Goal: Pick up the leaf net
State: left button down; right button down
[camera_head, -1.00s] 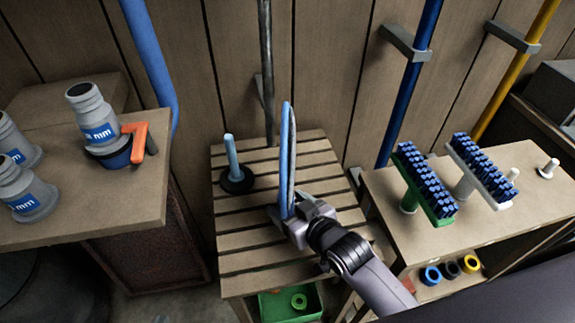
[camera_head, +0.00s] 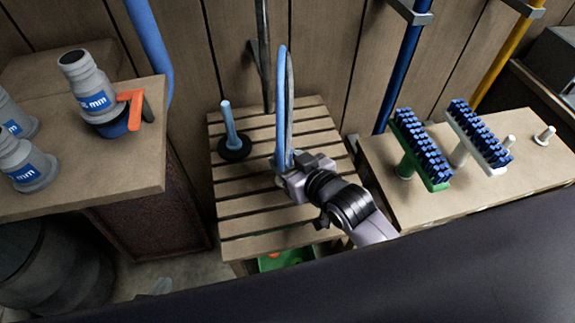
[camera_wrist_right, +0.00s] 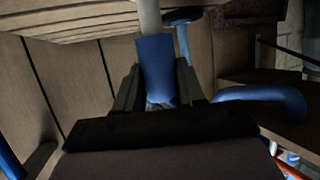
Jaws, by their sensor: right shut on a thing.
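The leaf net (camera_head: 281,95) shows as a tall, narrow blue loop, seen almost edge-on above the slatted table. My right gripper (camera_head: 288,168) is shut on its lower end. In the right wrist view a blue handle piece (camera_wrist_right: 155,70) sits between the fingers of the same gripper (camera_wrist_right: 157,98), with a pale rod beyond it. The lower end of the net is hidden by the gripper, so I cannot tell whether it touches the slats. My left gripper is not in view.
A black-based stand with a light blue post (camera_head: 230,125) is left of the net on the slatted table (camera_head: 250,205). Two blue-bristled brushes (camera_head: 420,145) stand on the right bench. Grey bottles (camera_head: 88,85) stand on the left cabinet. Poles lean on the wall behind.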

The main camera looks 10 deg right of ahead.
aim_at(283, 123)
notch_tip(283, 123, up, 16)
jog(key=p, duration=0.2)
dwell(0.4)
jog(key=shift+p, duration=0.65)
jog(key=shift+f, duration=0.1)
